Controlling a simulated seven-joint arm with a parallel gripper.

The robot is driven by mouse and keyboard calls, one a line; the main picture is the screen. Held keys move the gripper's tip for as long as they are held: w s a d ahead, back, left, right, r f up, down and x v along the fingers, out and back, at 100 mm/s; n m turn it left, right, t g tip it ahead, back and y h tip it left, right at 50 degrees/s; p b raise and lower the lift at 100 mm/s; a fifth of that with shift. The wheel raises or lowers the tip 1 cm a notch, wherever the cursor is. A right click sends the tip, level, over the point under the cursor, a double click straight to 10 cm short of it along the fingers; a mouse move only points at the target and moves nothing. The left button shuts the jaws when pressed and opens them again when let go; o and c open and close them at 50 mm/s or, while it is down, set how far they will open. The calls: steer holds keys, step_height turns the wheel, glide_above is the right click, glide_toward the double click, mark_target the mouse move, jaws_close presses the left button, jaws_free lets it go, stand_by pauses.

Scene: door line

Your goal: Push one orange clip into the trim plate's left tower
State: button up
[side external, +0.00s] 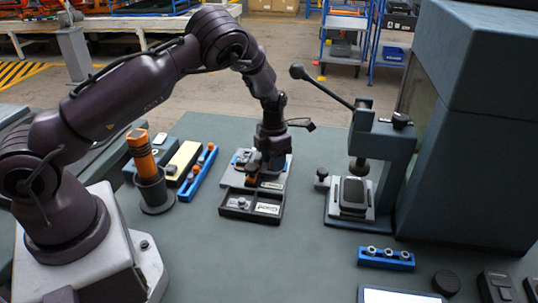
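My gripper (262,172) points down over a pale plate with a dark, compartmented tray (228,213) at its near side. The pale plate (281,177) seems to be the trim plate; my gripper and wrist cover much of it, and its left tower cannot be made out. A small orange piece (251,181), perhaps a clip, shows at the fingertips. I cannot tell whether the fingers hold it or are only beside it. The finger gap is too small and dark to read.
Left of the plate are a blue rack (196,177) with orange-topped pieces, a yellow-topped block (184,158) and an orange-handled tool in a dark holder (155,193). A lever press (352,190) stands right; a blue strip (386,258) lies nearer. Bench between tray and press is clear.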

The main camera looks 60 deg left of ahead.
steer(key=r, duration=0.9)
steer(key=shift+a, duration=0.2)
steer(key=s+a+n, duration=0.5)
steer(key=s+a, duration=0.8)
steer(key=a, duration=0.2)
step_height(320, 180, down, 10)
steer(key=shift+w+d+r, duration=0.1)
steer(key=shift+r, duration=0.1)
step_height(320, 180, up, 12)
steer(key=s+d+r+m, duration=0.2)
steer(key=d+r+m, duration=0.2)
steer(key=m, duration=0.7)
steer(key=s+d+r+m+h, duration=0.1)
steer(key=d+r+m, duration=0.3)
steer(key=d+m, duration=0.5)
steer(key=s+d+r+m+t, duration=0.1)
steer(key=s+d+r+m, duration=0.3)
steer(key=m, duration=0.8)
steer(key=d, duration=0.2)
steer(key=shift+d+m, duration=0.3)
steer(key=shift+m, duration=0.1)
